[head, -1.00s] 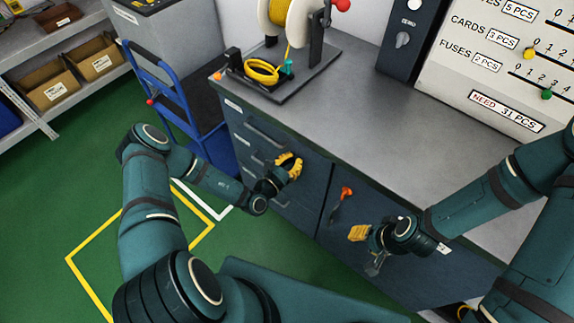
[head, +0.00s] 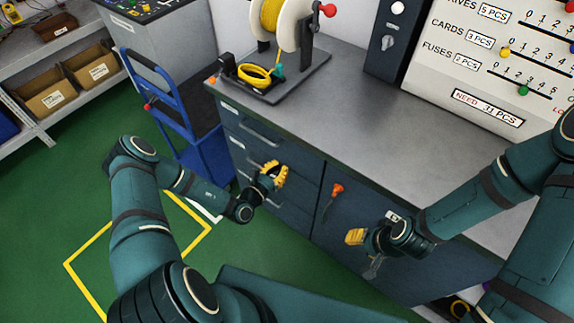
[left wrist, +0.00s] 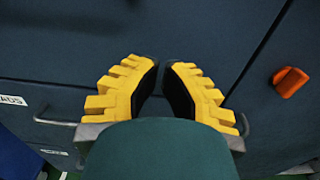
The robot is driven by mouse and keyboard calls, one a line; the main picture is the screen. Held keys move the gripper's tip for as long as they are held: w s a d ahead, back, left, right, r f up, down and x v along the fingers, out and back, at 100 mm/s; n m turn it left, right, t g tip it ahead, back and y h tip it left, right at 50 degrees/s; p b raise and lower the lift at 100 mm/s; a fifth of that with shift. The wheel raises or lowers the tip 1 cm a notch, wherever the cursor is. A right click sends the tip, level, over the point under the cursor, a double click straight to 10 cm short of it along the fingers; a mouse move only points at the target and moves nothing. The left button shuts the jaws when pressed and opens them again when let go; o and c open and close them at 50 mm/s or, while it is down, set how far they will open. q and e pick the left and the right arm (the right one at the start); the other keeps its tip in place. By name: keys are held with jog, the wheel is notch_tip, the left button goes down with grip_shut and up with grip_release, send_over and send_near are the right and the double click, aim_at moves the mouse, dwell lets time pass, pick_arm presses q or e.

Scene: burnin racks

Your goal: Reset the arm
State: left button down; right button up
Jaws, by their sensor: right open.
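My left gripper (head: 277,174), with yellow ridged fingers, is in front of the drawers of the dark blue cabinet (head: 318,232). In the left wrist view the two fingers of the left gripper (left wrist: 161,85) stand apart with dark pads facing each other and nothing seen between them. The palm end is hidden by my own wrist part. My right gripper (head: 362,250) is open, low in front of the cabinet's right door, with no object seen in it.
An orange handle (head: 337,188) sits on the cabinet front between the grippers; it shows in the left wrist view too (left wrist: 290,82). A grey bench top (head: 350,125) carries a yellow cable reel (head: 281,15). A blue hand truck (head: 165,95) stands left. Green floor (head: 60,200) is open there.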

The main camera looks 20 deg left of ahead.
pick_arm(q)
jog(key=v, duration=0.9)
jog(key=shift+p, duration=0.35)
jog(key=s+d+r+m+g+h, duration=0.3)
jog(key=s+d+m+g+h, duration=0.6)
jog(key=d+m+g, duration=0.5)
jog(key=s+f+m+g+y, duration=0.1)
jog(key=s+m+g+y, duration=0.5)
jog(key=s+m, duration=0.15)
jog(key=w+a+r+m+t+y, duration=0.2)
jog(key=w+m+t+y, duration=0.3)
jog(key=m, duration=0.3)
jog(key=shift+w+r, duration=0.7)
jog(key=shift+r, duration=0.05)
